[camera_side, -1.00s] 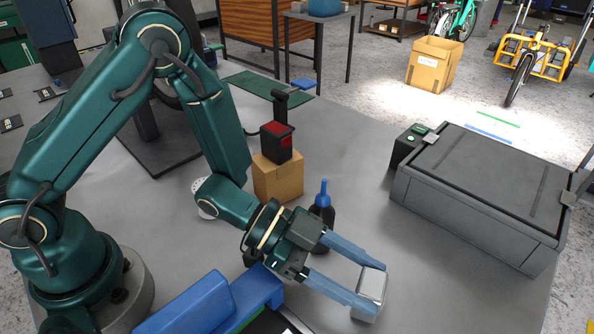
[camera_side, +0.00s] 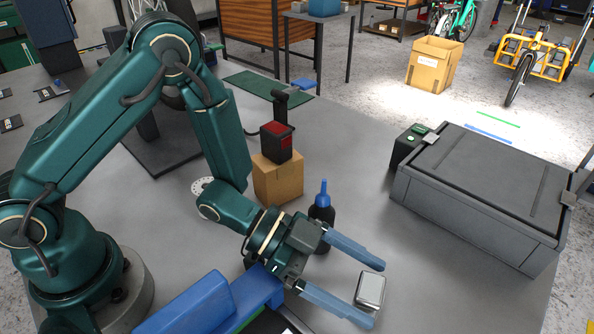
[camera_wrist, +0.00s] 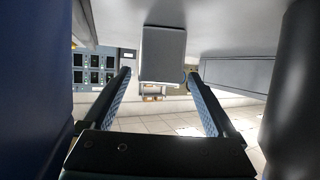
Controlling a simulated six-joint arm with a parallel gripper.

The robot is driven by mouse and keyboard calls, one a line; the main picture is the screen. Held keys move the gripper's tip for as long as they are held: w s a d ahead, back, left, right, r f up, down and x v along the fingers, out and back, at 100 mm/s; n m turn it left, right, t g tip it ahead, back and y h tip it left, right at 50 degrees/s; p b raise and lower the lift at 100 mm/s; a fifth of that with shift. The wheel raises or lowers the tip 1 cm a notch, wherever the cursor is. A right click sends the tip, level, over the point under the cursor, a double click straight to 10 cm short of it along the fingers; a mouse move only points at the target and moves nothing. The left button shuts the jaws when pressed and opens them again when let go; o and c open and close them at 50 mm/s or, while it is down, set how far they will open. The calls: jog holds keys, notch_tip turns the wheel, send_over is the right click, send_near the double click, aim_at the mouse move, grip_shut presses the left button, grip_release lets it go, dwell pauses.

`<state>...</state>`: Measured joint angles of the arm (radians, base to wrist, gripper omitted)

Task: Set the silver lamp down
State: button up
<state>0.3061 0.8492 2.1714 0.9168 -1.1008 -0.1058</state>
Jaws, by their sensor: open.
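The silver lamp (camera_side: 370,289) is a small boxy thing with a pale top, resting on the grey table in the side view. My gripper (camera_side: 379,293) has its two blue fingers spread wide apart. The lamp lies just beyond and between the fingertips, and no finger appears closed on it. In the wrist view the lamp (camera_wrist: 162,52) shows ahead of the gap between the open fingers (camera_wrist: 158,78).
A dark bottle with a blue cap (camera_side: 322,212) stands close to my gripper. A cardboard box (camera_side: 278,178) with a red and black device (camera_side: 276,142) on it is behind. A large grey case (camera_side: 480,190) stands at right. A blue fixture (camera_side: 200,303) is at front.

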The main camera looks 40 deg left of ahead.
jog(key=v, duration=1.2)
notch_tip(320, 180, up, 5)
jog(key=s+d+m, duration=0.1)
jog(key=s+m, duration=0.1)
jog(key=m, duration=0.2)
jog(key=w+a+r+n+t+y, duration=0.3)
jog(key=w+a+n+t+y, duration=0.45)
jog(key=w+a+y, duration=0.45)
jog(key=s+a+n+g+y, duration=0.2)
jog(key=s+a+n+g, duration=0.1)
jog(key=s+a+n, duration=0.3)
jog(key=s+d+n+g+h, duration=0.1)
jog(key=s+d+n+g, duration=0.2)
jog(key=s, duration=0.6)
jog(key=shift+d+n, duration=0.35)
jog(key=shift+d, duration=0.1)
